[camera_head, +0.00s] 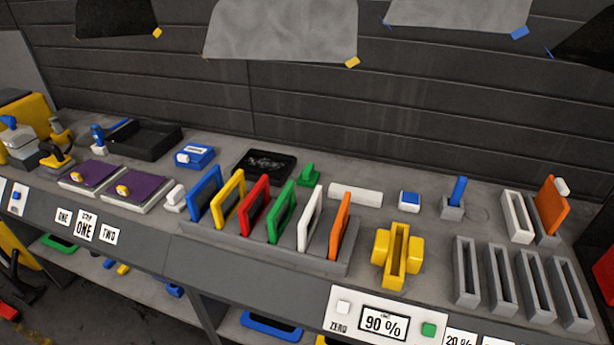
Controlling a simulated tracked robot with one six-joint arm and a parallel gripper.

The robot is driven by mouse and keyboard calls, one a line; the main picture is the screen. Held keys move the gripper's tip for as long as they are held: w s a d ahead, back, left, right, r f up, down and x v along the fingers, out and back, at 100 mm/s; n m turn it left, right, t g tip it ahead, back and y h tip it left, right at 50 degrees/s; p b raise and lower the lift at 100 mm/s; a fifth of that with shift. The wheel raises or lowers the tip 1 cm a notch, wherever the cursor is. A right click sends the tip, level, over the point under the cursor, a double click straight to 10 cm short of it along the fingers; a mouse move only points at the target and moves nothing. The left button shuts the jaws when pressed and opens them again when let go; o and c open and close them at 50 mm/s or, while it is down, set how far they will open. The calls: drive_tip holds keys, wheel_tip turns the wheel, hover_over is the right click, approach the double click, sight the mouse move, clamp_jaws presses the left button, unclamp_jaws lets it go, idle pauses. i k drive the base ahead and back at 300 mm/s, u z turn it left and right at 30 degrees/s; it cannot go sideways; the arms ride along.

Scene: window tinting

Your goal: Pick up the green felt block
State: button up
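A small green block (309,175) with a raised upright part stands on the grey bench top (345,168), behind the rack of coloured frames. It looks like the green felt block, though its material is too small to tell. It sits just right of a black tray (264,165) and above the left end of a white roll (355,194). The green frame in the rack partly stands in front of this area but leaves the block visible. My gripper is not in view.
The rack (260,246) holds upright blue, yellow, red, green (281,212), white and orange frames in front of the block. A yellow slotted holder (398,256) and grey slotted holders (499,278) stand to the right. A dark wall (300,110) rises behind the bench.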

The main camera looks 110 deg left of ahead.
sight(308, 178)
drive_tip(key=u, duration=3.5)
